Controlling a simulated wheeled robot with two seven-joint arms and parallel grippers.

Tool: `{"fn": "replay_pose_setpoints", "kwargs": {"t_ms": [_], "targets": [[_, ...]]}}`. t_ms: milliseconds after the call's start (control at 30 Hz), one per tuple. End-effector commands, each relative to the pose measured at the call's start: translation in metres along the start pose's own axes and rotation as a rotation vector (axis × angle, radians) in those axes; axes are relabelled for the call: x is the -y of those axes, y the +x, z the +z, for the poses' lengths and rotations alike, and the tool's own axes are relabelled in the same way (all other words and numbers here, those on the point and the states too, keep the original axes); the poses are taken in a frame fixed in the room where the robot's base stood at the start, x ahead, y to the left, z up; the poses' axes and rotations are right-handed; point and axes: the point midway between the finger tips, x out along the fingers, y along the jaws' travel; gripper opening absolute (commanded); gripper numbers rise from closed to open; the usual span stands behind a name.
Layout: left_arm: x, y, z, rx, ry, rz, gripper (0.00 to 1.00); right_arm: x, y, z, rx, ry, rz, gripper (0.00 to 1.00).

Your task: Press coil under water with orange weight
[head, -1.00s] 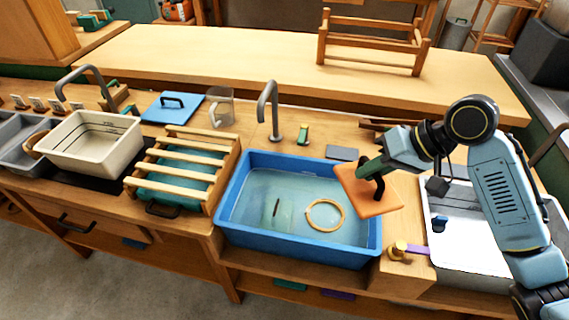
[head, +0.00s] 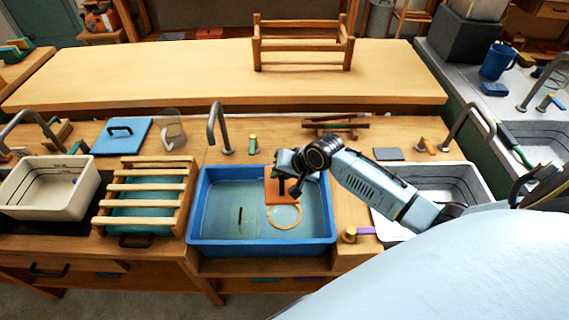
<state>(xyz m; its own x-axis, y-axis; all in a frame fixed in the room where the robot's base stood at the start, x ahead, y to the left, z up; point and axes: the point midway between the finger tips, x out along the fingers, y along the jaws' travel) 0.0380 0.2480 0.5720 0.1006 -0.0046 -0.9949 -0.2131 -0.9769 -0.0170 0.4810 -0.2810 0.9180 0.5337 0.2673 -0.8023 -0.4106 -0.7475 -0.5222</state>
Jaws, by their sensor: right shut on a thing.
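The coil (head: 285,225), a tan ring, lies in the water of the blue basin (head: 196,222), toward the right of its middle. The orange weight (head: 280,199) is a flat square plate with a dark handle. My right gripper (head: 289,184) is shut on that handle and holds the weight over the basin. In the picture the weight's near edge overlaps the coil's far part. I cannot tell whether the weight touches the water or the coil. My left gripper is not in view.
A slatted wooden rack (head: 147,187) stands left of the basin, with a cream tub (head: 50,186) beyond it. A grey faucet (head: 219,130) rises behind the basin. A white sink (head: 462,180) lies to the right, partly behind my right arm. A dark stick (head: 240,215) is in the basin.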

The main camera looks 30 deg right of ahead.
Motion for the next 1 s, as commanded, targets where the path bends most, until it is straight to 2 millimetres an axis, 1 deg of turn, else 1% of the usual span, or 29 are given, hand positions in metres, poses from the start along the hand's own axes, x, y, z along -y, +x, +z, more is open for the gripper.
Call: {"fn": "replay_pose_setpoints", "kwargs": {"t_ms": [33,100,267,467,800,1000], "targets": [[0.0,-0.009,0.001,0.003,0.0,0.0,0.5,-0.004,-0.002,-0.002,-0.011,0.018,0.004,0.0],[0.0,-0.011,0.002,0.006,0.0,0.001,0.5,-0.01,0.001,-0.001,-0.022,0.032,0.008,0.0],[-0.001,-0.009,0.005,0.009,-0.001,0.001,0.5,-0.017,0.006,0.0,-0.032,0.041,0.009,0.0],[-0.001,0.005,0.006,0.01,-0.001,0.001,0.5,-0.023,0.016,0.003,-0.031,0.04,0.009,0.0],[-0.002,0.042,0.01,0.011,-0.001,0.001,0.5,-0.04,0.042,0.013,-0.031,0.04,0.009,0.0],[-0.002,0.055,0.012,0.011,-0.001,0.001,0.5,-0.046,0.051,0.016,-0.031,0.04,0.009,0.0]]}}
